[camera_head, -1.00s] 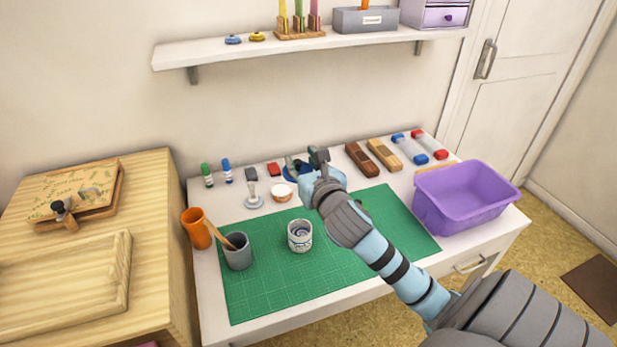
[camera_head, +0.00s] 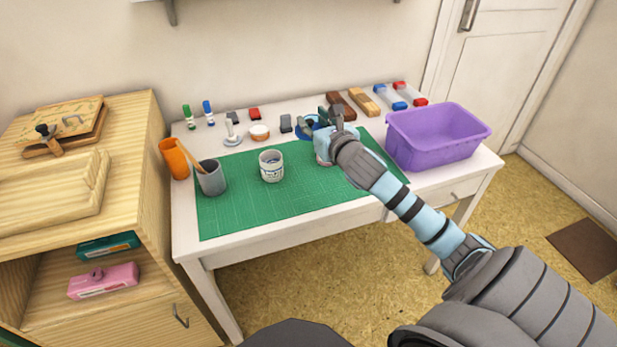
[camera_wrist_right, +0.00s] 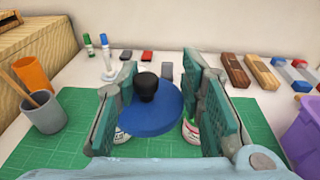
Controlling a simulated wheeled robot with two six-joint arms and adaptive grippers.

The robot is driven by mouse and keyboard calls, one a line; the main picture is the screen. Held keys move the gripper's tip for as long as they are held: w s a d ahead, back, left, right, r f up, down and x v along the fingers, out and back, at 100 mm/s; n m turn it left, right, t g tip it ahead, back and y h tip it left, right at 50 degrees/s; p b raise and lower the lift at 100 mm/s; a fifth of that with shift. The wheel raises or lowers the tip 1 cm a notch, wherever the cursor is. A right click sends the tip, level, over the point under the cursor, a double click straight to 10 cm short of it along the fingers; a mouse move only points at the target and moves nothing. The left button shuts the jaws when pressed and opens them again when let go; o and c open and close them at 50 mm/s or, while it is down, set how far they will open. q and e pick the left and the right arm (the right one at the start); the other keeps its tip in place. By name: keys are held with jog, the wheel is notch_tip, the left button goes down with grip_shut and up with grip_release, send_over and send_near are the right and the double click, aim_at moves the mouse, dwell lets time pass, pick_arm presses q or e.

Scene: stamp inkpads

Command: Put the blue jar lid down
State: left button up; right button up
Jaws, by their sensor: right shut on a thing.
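The blue jar lid (camera_wrist_right: 158,115) has a black knob (camera_wrist_right: 146,86). In the right wrist view it is between the green-padded fingers of my right gripper (camera_wrist_right: 160,108), which is shut on it. In the head view my right gripper (camera_head: 322,124) is over the back part of the green mat, and a bit of the blue lid (camera_head: 305,128) shows at its left. An open white jar (camera_head: 271,166) stands on the mat to the left. Parts of jars show beneath the lid in the wrist view, mostly hidden. My left gripper is not in view.
The green mat (camera_head: 240,209) has free room at the front. A purple bin (camera_head: 437,150) stands at right. A grey cup (camera_head: 211,180) and orange cup (camera_head: 173,160) are at left. Small blocks, a stamp (camera_head: 232,132) and wooden planes (camera_head: 362,101) line the back.

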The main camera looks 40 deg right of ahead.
jog(key=b, duration=0.3)
send_over(307, 185)
notch_tip(307, 185, down, 9)
notch_tip(307, 185, down, 4)
jog(key=shift+w+a+f+b, duration=0.1)
jog(key=shift+f+b, duration=0.1)
jog(key=shift+b, duration=0.75)
jog(key=shift+f, duration=0.4)
notch_tip(307, 185, down, 4)
jog(key=shift+f+b, duration=0.15)
jog(key=shift+b, duration=1.1)
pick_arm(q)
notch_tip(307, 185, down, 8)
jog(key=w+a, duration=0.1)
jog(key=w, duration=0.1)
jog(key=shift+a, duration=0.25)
pick_arm(e)
jog(key=shift+f, duration=0.15)
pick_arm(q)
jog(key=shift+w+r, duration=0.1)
pick_arm(e)
jog(key=shift+f, duration=0.1)
